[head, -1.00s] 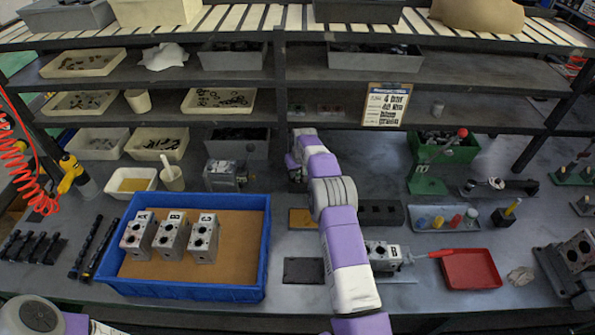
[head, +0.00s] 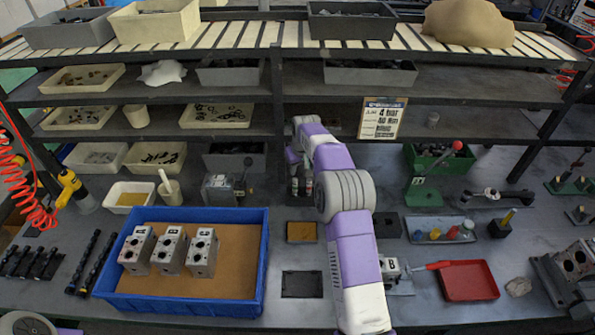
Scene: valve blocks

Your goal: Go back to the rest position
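My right arm (head: 350,220) reaches up from the bottom centre, and its far end points toward the back of the bench. My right gripper (head: 300,187) is small and mostly hidden behind the wrist, so its opening is unclear. Only a piece of my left arm (head: 35,325) shows at the bottom left; its gripper is out of view. Three grey valve blocks stand in a row in the blue tray (head: 180,307): left (head: 137,250), middle (head: 169,251) and right (head: 202,253). Another grey block (head: 391,270) sits on the bench, partly hidden by my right arm.
A red tray (head: 470,281) with a red-handled tool lies right of my arm. A dark pad (head: 302,284) and a small amber-coloured tray (head: 301,232) lie left of it. A green stand (head: 424,192) is at the back right. Shelves with bins run above the bench.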

